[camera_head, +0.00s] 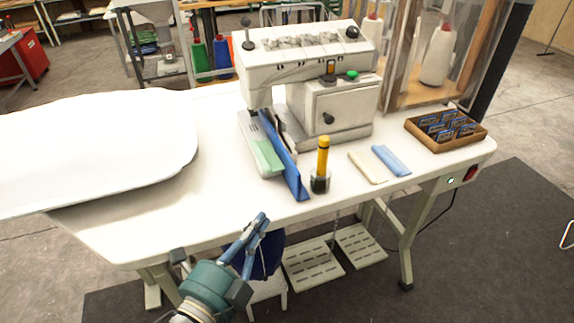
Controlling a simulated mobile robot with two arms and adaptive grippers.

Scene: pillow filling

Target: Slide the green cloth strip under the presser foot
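The green cloth strip (265,157) is pale green and lies at the front of the sewing machine (305,75), along the left side of a long blue bar (283,158). Its far end reaches toward the needle area. The presser foot is too small and hidden to make out, so I cannot tell whether the strip is under it. My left gripper (264,219) is in front of the table's front edge, well short of the strip. Its fingertips are close together with nothing visible between them. My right gripper is out of view.
On the white table (215,205), a black-and-yellow tool in a cup (321,170) stands right of the blue bar. Cream (367,167) and blue (391,161) folded cloths lie beyond it, then a brown tray (461,146).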

